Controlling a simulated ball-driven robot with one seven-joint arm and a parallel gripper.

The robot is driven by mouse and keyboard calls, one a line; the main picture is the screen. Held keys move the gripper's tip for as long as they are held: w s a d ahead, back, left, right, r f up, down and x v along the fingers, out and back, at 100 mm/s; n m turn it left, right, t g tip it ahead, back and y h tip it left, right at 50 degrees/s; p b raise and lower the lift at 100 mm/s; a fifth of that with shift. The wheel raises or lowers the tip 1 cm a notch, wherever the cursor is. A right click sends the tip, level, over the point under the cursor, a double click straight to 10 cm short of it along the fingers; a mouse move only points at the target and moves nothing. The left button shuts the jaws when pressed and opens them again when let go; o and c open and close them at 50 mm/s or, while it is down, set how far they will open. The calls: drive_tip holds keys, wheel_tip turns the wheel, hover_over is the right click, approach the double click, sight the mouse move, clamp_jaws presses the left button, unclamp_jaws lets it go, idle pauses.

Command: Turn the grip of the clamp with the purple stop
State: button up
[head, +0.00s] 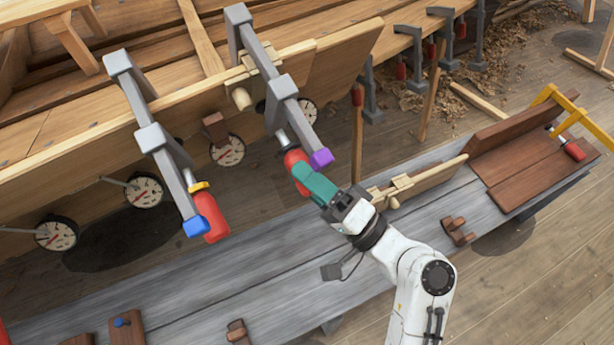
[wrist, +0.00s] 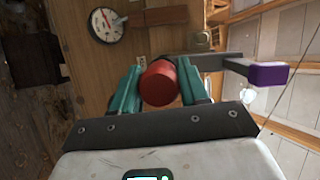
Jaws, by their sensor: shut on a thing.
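The clamp with the purple stop (head: 321,158) is a grey bar clamp set over the upper edge of the wooden hull. Its red grip (head: 294,157) points down toward me. My gripper (head: 309,178) with teal fingers is shut on this red grip, and the fingers hide part of it in the head view. In the wrist view the red grip (wrist: 159,83) sits between the two teal fingers, with the purple stop (wrist: 268,76) to the right on its grey bar. Another grey clamp with a blue stop (head: 196,227) and a red grip (head: 212,217) stands to the left.
Several round dials (head: 227,150) hang along the hull planks (head: 190,75). A long grey bench (head: 240,265) runs below, with wooden blocks on it. More clamps hang at the upper right, and a yellow clamp (head: 566,112) holds boards at the right.

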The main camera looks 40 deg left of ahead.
drive_tip(key=shift+d+f, duration=0.1)
drive_tip(key=shift+f, duration=0.15)
drive_tip(key=o, duration=0.8)
drive_tip(key=shift+c, duration=0.2)
drive_tip(key=shift+o, duration=1)
drive_tip(key=shift+r, duration=0.15)
drive_tip(key=b+v, duration=0.1)
drive_tip(key=v, duration=1)
